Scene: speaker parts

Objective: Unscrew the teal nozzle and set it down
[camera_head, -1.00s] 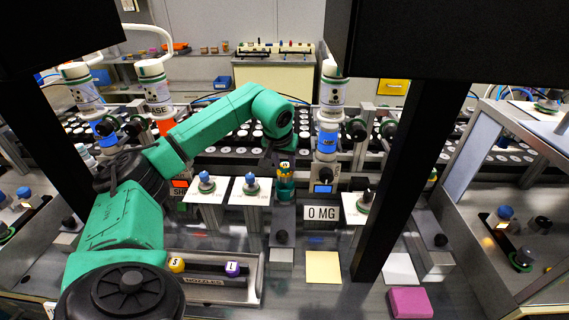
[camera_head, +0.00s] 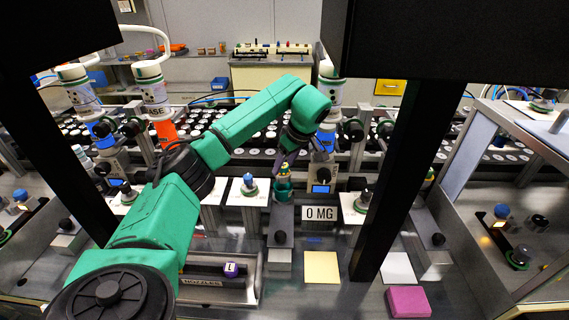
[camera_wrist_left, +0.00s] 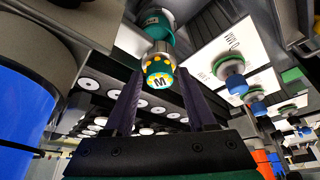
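The teal nozzle (camera_wrist_left: 159,72), marked M with yellow dots around its end, sits on a metal holder in the left wrist view. In the head view the teal piece (camera_head: 283,182) stands upright on a dark block behind the 0 MG sign. My left gripper (camera_wrist_left: 160,76) is open, its dark fingers on either side of the nozzle's end in the wrist picture. A gap shows on each side. In the head view my left gripper (camera_head: 291,150) is just above the teal piece, partly hidden by my wrist. My right gripper is not in view.
The nozzle tray (camera_head: 252,262) holds a purple nozzle (camera_head: 231,269). A yellow pad (camera_head: 322,267), a white pad (camera_head: 398,268) and a pink block (camera_head: 409,301) lie in front. A white bottle with a blue band (camera_head: 327,137) stands behind my wrist. Dark posts flank the bench.

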